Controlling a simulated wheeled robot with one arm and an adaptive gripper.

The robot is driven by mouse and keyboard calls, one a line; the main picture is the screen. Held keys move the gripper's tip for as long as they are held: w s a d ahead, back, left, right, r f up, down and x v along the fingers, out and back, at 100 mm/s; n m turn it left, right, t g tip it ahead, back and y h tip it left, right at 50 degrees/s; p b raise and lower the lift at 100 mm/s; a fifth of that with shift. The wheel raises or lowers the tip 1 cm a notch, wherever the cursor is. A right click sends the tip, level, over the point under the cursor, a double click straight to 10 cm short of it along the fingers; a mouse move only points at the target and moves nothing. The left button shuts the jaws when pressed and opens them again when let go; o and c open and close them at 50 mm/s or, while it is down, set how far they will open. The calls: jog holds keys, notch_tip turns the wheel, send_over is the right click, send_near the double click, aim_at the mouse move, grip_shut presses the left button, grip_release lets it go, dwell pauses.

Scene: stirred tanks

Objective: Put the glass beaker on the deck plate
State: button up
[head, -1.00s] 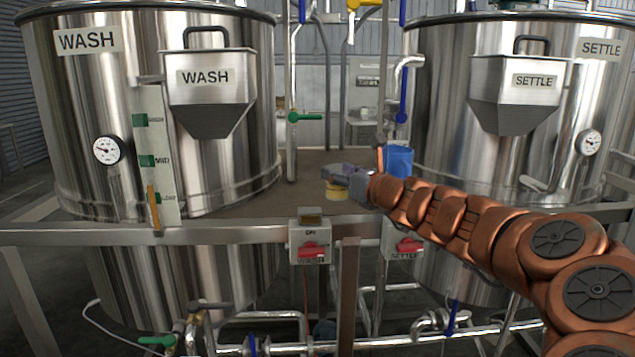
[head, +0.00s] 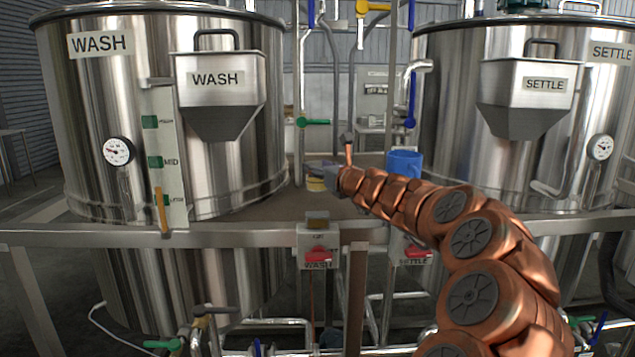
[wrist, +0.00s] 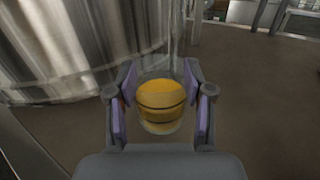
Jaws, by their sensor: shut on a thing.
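The glass beaker (wrist: 161,108) holds yellow-orange contents and stands between my two fingers in the wrist view. My gripper (wrist: 159,100) is shut on it, with a purple-lined finger on each side. In the head view my gripper (head: 325,177) is over the brown deck plate (head: 285,205) between the two tanks. The beaker (head: 315,185) shows there as a small yellow patch, partly hidden by the gripper. I cannot tell whether its base touches the deck.
The WASH tank (head: 90,120) stands left, close to my gripper, and the SETTLE tank (head: 455,110) right. A blue container (head: 404,162) stands behind my arm. A pipe with a green-handled valve (head: 302,123) rises behind the gripper. A metal rail (head: 140,237) runs along the front.

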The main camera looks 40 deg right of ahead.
aim_at(318, 180)
jog(key=shift+w+f+b, duration=0.15)
jog(key=shift+f+b, duration=0.25)
jog(key=shift+f, duration=0.5)
jog(key=shift+w+f+b, duration=0.15)
jog(key=shift+f+b, duration=0.25)
jog(key=shift+f, duration=0.45)
jog(key=shift+f, duration=0.2)
jog(key=o, duration=1.3)
jog(key=shift+o, duration=0.2)
jog(key=shift+r, duration=0.2)
jog(key=s, duration=0.6)
jog(key=s+a, duration=0.1)
jog(key=s, duration=0.3)
jog(key=shift+s+p, duration=0.1)
jog(key=shift+p, duration=0.3)
jog(key=shift+s+a, duration=0.25)
jog(key=shift+s, duration=0.6)
